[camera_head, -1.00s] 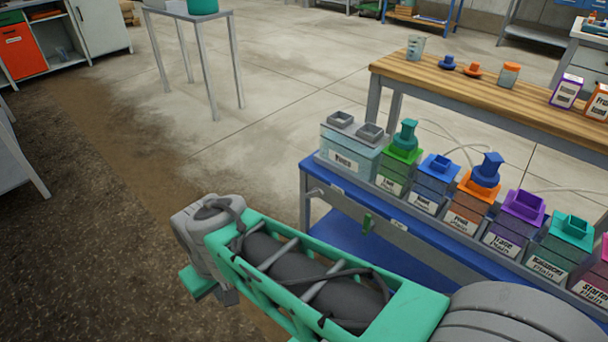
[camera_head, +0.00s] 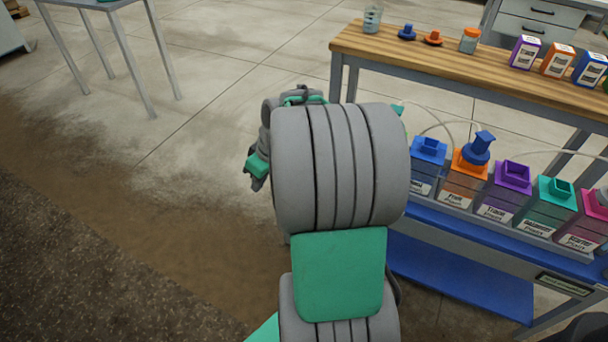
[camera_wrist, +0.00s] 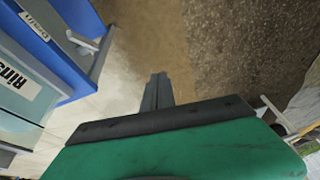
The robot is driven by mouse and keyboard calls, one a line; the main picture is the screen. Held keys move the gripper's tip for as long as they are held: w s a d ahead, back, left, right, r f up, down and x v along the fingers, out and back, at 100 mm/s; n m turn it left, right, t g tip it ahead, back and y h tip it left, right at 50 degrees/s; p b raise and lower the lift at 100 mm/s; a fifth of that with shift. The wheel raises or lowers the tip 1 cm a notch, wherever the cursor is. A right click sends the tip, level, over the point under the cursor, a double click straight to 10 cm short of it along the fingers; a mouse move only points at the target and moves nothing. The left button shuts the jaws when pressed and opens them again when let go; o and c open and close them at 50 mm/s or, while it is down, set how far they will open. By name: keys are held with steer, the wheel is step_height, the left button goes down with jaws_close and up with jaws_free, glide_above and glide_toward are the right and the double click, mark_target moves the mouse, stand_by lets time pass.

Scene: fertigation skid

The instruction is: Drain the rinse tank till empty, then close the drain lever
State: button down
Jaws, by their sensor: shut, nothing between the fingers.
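In the wrist view the rinse tank (camera_wrist: 16,92) is at the left, pale teal with a white label partly cut off. A small label that appears to read "Drain" (camera_wrist: 35,25) is on the blue bench edge. Beside it a pale grey drain lever (camera_wrist: 82,41) sticks out from the bench front. My gripper (camera_wrist: 158,77) is shut and empty, right of the lever and apart from it, over the floor. The tank's water level cannot be told. In the head view my arm hides the tank and lever.
Several coloured plain tanks, such as the orange one (camera_head: 463,185), line the blue bench (camera_head: 440,268). A wooden table (camera_head: 450,68) with bottles and boxes stands behind. A grey table (camera_head: 118,50) is at upper left. The floor on the left is open.

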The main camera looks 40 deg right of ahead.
steer(key=s+d+f+n+t+p, duration=0.1)
steer(key=d, duration=0.7)
steer(key=s+d+f+t+p, duration=0.1)
steer(key=s+d+t, duration=0.1)
steer(key=d, duration=0.7)
steer(key=shift+g, duration=0.3)
steer(key=b+x, duration=0.1)
steer(key=x, duration=0.2)
steer(key=b+x, duration=0.1)
steer(key=x, duration=0.2)
steer(key=b+x, duration=0.1)
steer(key=x, duration=0.2)
steer(key=shift+w+a, duration=0.3)
steer(key=shift+a, duration=0.1)
steer(key=s+f, duration=0.1)
steer(key=s+d+f+b, duration=0.1)
steer(key=f, duration=0.1)
steer(key=shift+s, duration=0.15)
steer(key=shift+a+f, duration=0.1)
